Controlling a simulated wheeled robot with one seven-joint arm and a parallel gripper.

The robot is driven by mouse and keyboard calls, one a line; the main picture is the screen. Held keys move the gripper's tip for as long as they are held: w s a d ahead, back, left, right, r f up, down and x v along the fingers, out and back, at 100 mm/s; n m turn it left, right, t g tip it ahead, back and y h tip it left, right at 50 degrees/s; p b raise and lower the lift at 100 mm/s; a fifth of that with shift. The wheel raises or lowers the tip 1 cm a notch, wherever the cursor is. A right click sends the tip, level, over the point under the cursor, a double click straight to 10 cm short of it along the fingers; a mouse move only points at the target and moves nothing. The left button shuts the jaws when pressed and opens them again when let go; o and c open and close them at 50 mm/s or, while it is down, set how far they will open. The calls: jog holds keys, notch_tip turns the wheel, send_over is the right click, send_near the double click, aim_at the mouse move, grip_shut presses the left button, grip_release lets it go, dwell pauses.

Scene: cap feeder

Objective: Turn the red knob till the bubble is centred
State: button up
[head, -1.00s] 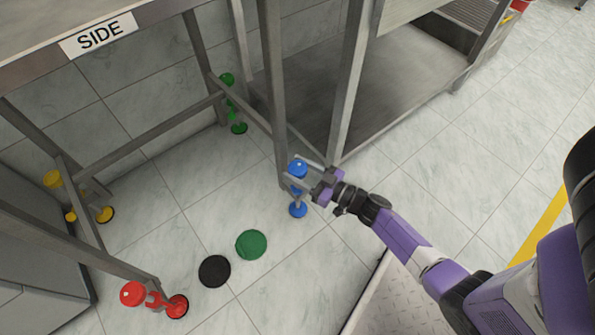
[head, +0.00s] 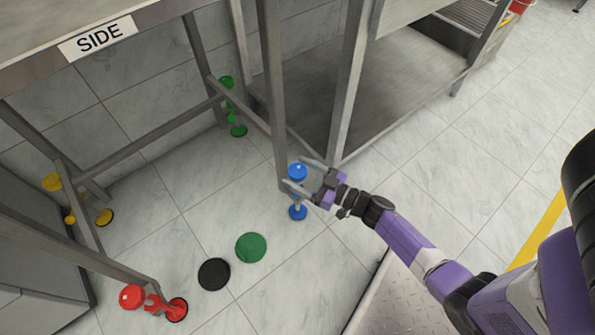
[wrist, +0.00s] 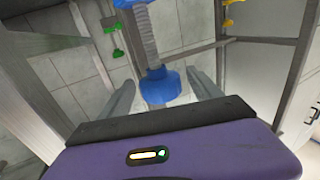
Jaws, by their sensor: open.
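The red knob (head: 132,297) is at the lower left in the head view, on a table leg beside a red foot disc (head: 177,309). My gripper (head: 296,173) is far from it, at the blue knob (head: 297,171) on another leg. Its jaws are open, one finger on each side of the blue knob. In the wrist view a blue knob-like piece (wrist: 160,86) on a threaded rod sits between the spread fingers (wrist: 162,95); whether they touch it I cannot tell. I cannot make out a level bubble.
The table carries a SIDE label (head: 97,38). Green (head: 227,83) and yellow (head: 53,181) knobs mark other legs. A black disc (head: 214,274) and a green disc (head: 250,247) lie on the floor. A steel shelf unit (head: 400,90) stands right of the blue leg.

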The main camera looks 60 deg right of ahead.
jog(key=s+p, duration=0.2)
jog(key=s, duration=0.5)
jog(key=shift+d, duration=0.3)
jog(key=shift+s, duration=0.1)
